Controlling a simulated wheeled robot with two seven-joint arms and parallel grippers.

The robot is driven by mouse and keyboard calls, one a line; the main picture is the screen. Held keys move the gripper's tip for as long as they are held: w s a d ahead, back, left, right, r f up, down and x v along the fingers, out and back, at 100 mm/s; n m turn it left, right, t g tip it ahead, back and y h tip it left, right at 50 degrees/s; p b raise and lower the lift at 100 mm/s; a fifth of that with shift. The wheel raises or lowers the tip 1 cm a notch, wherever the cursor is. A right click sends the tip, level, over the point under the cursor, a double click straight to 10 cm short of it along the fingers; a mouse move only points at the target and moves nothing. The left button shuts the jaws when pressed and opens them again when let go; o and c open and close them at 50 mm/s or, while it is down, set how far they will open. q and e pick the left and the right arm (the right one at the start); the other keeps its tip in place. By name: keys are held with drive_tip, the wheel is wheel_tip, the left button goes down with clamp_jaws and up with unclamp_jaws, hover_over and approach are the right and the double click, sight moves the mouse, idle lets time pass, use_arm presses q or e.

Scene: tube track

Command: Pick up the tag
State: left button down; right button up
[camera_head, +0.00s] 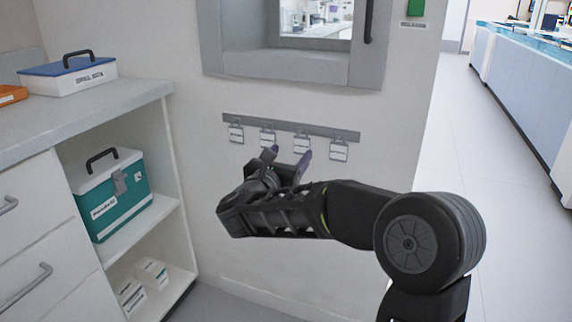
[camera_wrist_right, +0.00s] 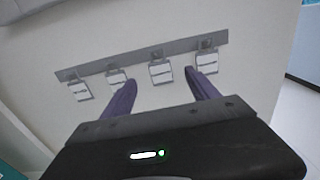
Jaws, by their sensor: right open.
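Several small white tags hang in a row from a grey wall rail (camera_head: 290,126). In the head view they include a far-left tag (camera_head: 236,134), a second tag (camera_head: 267,137), a third tag (camera_head: 301,143) and a far-right tag (camera_head: 338,151). Their lettering is too small to read. My right gripper (camera_head: 286,158) is open and empty, its purple fingers pointing up at the rail. In the right wrist view, the third tag (camera_wrist_right: 161,72) shows between the fingertips, and the left finger comes close to the second tag (camera_wrist_right: 117,78). Whether a finger touches a tag cannot be told. My left gripper is out of view.
A grey-framed hatch (camera_head: 290,62) is in the wall above the rail. At left, a counter (camera_head: 70,115) carries a blue-lidded box (camera_head: 70,75), and a teal case (camera_head: 112,195) stands on a shelf below. Open floor (camera_head: 480,190) lies to the right.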

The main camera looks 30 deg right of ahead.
sight(302, 139)
drive_tip(key=shift+d+r, duration=0.1)
drive_tip(key=shift+d, duration=0.1)
drive_tip(key=shift+x, duration=1.2)
drive_tip(key=shift+w, duration=0.1)
drive_tip(key=b+x, duration=0.1)
drive_tip(key=x, duration=0.4)
drive_tip(key=shift+w, duration=0.1)
drive_tip(key=shift+c, duration=0.4)
